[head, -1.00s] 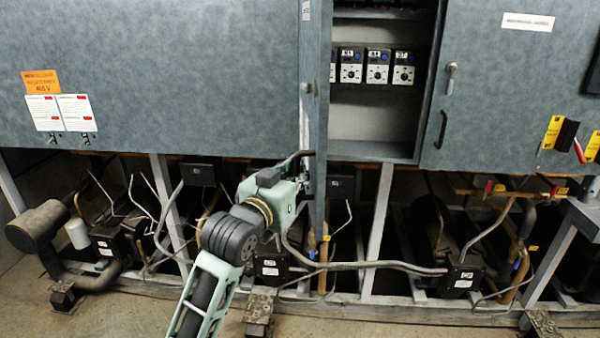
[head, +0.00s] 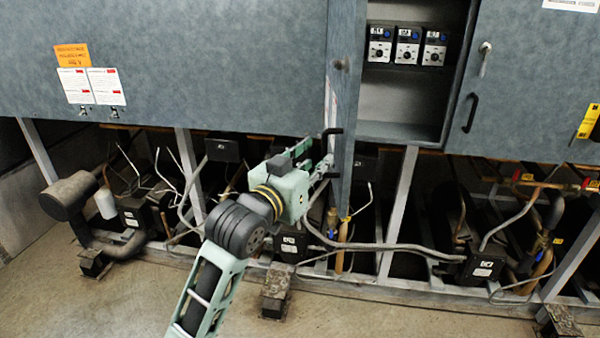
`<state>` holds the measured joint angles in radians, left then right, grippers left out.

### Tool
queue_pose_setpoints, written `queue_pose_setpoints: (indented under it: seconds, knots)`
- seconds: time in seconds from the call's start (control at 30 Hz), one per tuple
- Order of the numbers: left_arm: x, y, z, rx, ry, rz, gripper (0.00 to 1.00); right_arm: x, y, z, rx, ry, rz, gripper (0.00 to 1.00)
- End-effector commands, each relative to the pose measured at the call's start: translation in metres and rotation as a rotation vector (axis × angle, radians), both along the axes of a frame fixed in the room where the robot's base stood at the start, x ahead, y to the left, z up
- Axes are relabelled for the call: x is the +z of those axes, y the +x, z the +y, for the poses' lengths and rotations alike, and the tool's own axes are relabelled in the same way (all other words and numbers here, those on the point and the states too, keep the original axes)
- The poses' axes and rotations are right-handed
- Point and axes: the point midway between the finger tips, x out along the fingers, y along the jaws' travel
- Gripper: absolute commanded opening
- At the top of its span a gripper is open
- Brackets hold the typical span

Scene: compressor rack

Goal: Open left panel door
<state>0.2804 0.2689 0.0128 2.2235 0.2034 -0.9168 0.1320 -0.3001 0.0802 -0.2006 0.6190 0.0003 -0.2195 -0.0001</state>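The left panel door (head: 346,100) of the grey cabinet stands open, seen nearly edge-on as a narrow slab jutting toward me. To its right is the exposed compartment (head: 392,105), with a shelf of several small control units (head: 407,46). My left gripper (head: 328,152) is at the lower left side of this door, close to its bottom edge. Dark finger parts show against the door, but I cannot tell whether they are closed on anything. My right gripper is not in view.
A closed right door (head: 530,90) with a black handle (head: 470,112) adjoins the compartment. A wide grey panel (head: 200,60) with warning labels fills the left. Below are pipes, compressors and metal frame legs (head: 398,210). Bare floor (head: 350,310) lies in front.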

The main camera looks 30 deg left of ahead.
Motion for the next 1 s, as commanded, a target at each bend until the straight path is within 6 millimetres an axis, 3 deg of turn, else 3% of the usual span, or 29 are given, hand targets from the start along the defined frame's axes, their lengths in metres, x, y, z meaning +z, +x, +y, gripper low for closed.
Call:
queue_pose_setpoints:
  seconds: [0.2, 0.4, 1.0]
  knots:
    - [-0.001, -0.047, 0.004, 0.000, 0.002, 0.002, 0.29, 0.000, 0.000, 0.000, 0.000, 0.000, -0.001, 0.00]
    - [-0.001, -0.071, 0.005, -0.001, 0.000, 0.002, 0.29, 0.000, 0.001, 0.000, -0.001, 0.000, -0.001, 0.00]
    - [-0.001, -0.076, 0.005, 0.000, -0.001, 0.002, 0.29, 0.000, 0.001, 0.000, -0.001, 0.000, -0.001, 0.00]
